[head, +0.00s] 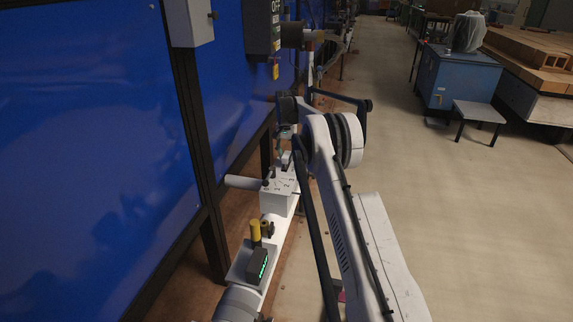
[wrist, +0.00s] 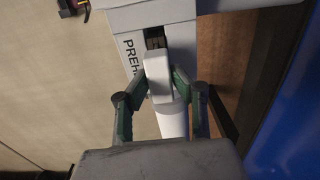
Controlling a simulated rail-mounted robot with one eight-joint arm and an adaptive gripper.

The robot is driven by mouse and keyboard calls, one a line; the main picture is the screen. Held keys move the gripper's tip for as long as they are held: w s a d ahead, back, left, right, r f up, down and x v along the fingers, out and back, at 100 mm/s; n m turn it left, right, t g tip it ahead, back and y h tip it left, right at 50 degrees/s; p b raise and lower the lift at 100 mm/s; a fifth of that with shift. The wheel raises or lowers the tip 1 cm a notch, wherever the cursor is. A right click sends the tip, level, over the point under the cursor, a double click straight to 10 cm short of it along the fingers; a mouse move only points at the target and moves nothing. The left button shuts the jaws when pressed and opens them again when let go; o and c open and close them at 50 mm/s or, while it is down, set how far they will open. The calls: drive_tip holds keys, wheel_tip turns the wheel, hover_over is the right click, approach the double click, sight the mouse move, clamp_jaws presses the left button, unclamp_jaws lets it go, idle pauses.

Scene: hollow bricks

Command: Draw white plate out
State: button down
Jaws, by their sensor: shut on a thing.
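In the wrist view, my gripper (wrist: 161,80) has its two green-padded fingers closed on either side of a small white plate-like block (wrist: 157,66). The white plate stands at a dark slot (wrist: 155,38) in a pale housing (wrist: 185,12) with dark "PREh" lettering. I cannot tell whether the plate is still inside the slot. In the head view, my arm reaches forward over the white rail of equipment. The fingers and the plate cannot be made out clearly there.
In the head view, blue panels (head: 85,140) with dark posts line the left side. A white box (head: 279,196) and a yellow-topped unit (head: 255,232) sit on the pipe line. A blue cabinet (head: 455,78) and a small table (head: 479,111) stand at right. The floor (head: 440,200) between is clear.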

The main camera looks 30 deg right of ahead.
drive_tip(key=shift+r+p, duration=0.8)
drive_tip(key=shift+r, duration=1.1)
drive_tip(key=shift+r+p, duration=1.15)
drive_tip(key=shift+r, duration=1.35)
drive_tip(key=shift+s, duration=0.1)
drive_tip(key=s+a+r+b, duration=0.1)
drive_tip(key=s+r, duration=0.1)
drive_tip(key=s, duration=0.3)
drive_tip(key=shift+s+a, duration=0.35)
